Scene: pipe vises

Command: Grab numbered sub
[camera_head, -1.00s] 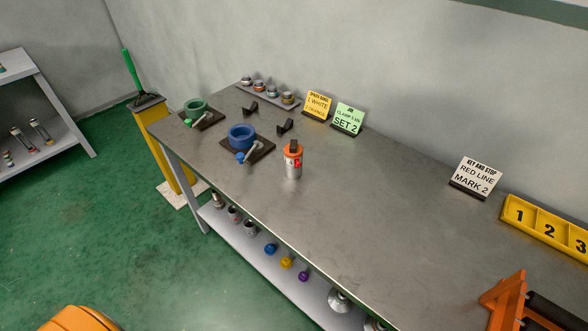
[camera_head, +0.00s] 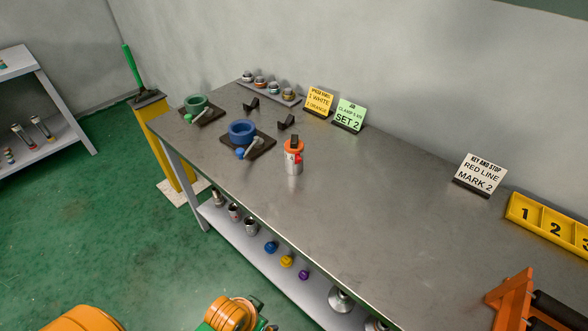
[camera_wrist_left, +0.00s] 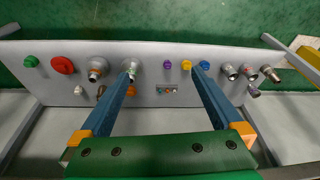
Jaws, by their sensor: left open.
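Three small metal cylinders stand on the lower shelf in the head view, with the middle one (camera_head: 234,212) banded dark red. They also show at the right of the left wrist view (camera_wrist_left: 248,73). No number is readable on them. Two flared metal fittings stand on the same shelf, one (camera_wrist_left: 97,68) left of my left gripper and one at its left fingertip. My right gripper is not in view.
The bench top (camera_head: 370,220) carries an orange-topped canister (camera_head: 294,163), blue (camera_head: 242,132) and green (camera_head: 196,103) ring vises, cards (camera_head: 480,175), a yellow numbered tray (camera_head: 548,225) and an orange stand (camera_head: 510,297). The bench edge overhangs the lower shelf.

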